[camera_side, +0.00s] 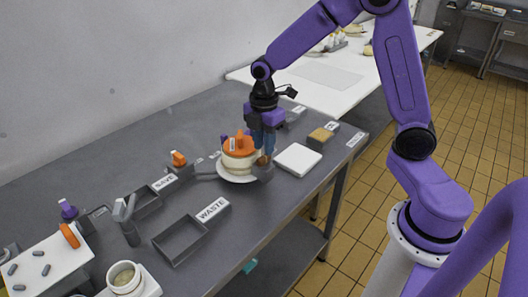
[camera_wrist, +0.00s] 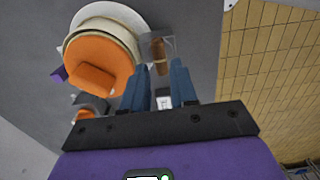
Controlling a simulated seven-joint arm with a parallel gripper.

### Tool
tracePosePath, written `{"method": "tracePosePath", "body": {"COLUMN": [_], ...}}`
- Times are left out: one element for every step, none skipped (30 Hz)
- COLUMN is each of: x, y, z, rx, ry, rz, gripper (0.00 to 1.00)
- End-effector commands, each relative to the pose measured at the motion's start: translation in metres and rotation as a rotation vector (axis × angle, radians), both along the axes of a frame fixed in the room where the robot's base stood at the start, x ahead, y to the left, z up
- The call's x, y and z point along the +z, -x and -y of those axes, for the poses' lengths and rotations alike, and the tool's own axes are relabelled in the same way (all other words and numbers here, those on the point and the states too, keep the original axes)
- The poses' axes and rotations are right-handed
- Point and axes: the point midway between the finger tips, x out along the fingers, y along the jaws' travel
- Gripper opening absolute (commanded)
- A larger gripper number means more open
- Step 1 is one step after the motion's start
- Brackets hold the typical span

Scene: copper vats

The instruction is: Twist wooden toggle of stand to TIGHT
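The wooden toggle (camera_wrist: 159,57) is a small brown bar on a grey stand (camera_wrist: 170,42). In the side view the toggle (camera_side: 262,160) shows at the front right of an orange-topped round (camera_side: 236,160), above the grey stand block (camera_side: 265,174). My gripper (camera_wrist: 160,68) points down with two blue fingers parted and nothing held. The toggle lies in line with the gap, close to the fingertips; I cannot tell whether they touch it. In the side view my gripper (camera_side: 263,150) is right over the stand and partly hides it. The toggle's setting marks are not readable.
The orange-topped round rests on a white plate (camera_side: 233,178), close left of my gripper. A white board (camera_side: 298,159) and a sponge-like block (camera_side: 319,137) lie to the right. Trays with SAVE (camera_side: 164,182) and WASTE (camera_side: 212,209) labels stand left. The table's front edge is near.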

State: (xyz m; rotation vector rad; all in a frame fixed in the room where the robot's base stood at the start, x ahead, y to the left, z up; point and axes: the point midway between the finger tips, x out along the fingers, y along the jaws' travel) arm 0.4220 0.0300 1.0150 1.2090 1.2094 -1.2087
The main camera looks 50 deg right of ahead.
Motion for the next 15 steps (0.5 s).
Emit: {"method": "tracePosePath", "body": {"x": [-0.009,-0.012,-0.017,-0.021,-0.023,-0.026,-0.028,-0.030,-0.032,-0.032,-0.033,-0.033,-0.034,-0.034,-0.034], "y": [0.001,0.001,0.001,0.001,0.001,0.000,0.001,0.001,0.000,0.000,0.000,0.000,0.000,0.000,0.000], "z": [0.001,0.001,0.000,0.000,0.000,0.000,0.000,0.000,0.000,0.000,0.000,0.000,0.000,0.000,0.000], "rx": [-0.001,-0.001,0.000,0.000,0.000,0.000,-0.001,-0.001,-0.001,-0.001,-0.001,-0.001,-0.001,-0.001,0.000], "ry": [0.002,0.002,0.001,0.001,0.001,0.001,0.001,0.001,0.001,0.000,0.000,0.000,0.000,0.000,0.000], "rz": [-0.004,-0.004,-0.004,-0.004,-0.003,-0.002,-0.002,-0.003,-0.002,-0.001,0.000,0.000,0.000,0.000,0.001], "gripper": [0.28,0.28,0.28,0.28,0.28,0.28,0.28,0.28,0.28,0.28,0.28,0.28,0.28,0.28,0.28]}}
